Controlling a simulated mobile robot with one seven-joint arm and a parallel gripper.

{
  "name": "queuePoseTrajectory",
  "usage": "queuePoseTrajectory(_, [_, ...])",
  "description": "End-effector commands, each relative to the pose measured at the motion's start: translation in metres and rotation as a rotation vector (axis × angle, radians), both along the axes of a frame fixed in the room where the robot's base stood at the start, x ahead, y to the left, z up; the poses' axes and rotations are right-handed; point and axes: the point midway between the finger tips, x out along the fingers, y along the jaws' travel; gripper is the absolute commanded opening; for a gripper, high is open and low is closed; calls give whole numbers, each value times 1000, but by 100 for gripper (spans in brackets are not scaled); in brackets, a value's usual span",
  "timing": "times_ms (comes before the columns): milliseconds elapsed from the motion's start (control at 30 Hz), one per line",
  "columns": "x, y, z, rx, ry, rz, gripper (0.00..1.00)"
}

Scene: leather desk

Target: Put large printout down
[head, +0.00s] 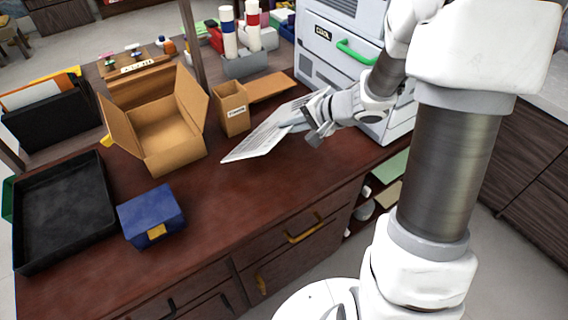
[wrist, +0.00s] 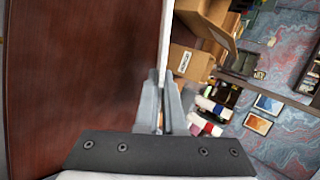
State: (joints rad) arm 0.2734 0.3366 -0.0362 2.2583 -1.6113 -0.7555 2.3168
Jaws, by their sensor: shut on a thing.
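The large printout (head: 258,139) is a white sheet with rows of print, held tilted over the right part of the dark red-brown desk (head: 228,205). My gripper (head: 303,117) is shut on its right part. The sheet slants down to the left, and its lower left corner is close to the desk top; I cannot tell if it touches. In the wrist view my gripper's fingers (wrist: 163,85) are close together, and the printout (wrist: 166,35) shows as a thin pale strip, nearly edge-on.
An open cardboard box (head: 168,135) and a small open carton (head: 232,108) stand left of and behind the sheet. A blue box (head: 151,215) and black tray (head: 62,257) are at the left. A white drawer unit (head: 330,72) stands behind my gripper. The front middle of the desk is bare.

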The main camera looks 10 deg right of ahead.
Motion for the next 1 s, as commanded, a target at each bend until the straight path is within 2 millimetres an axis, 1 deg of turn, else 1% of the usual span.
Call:
queuePoseTrajectory(33, [0, 0, -9, 0, -2, 0, 0])
queuePoseTrajectory(267, [0, 0, -23, 3, 4, -2, 0])
queuePoseTrajectory(400, [0, 0, -38, 1, 3, -1, 0])
queuePoseTrajectory(533, [0, 0, -44, 1, 1, -1, 0])
queuePoseTrajectory(767, [0, 0, -45, 0, -1, -1, 0])
queuePoseTrajectory(800, [0, 0, -45, 0, 0, -1, 11])
queuePoseTrajectory(867, [0, 0, -45, 0, 0, -1, 22])
queuePoseTrajectory(900, [0, 0, -45, 0, 0, -1, 26])
queuePoseTrajectory(1000, [0, 0, -45, 0, 0, -1, 26])
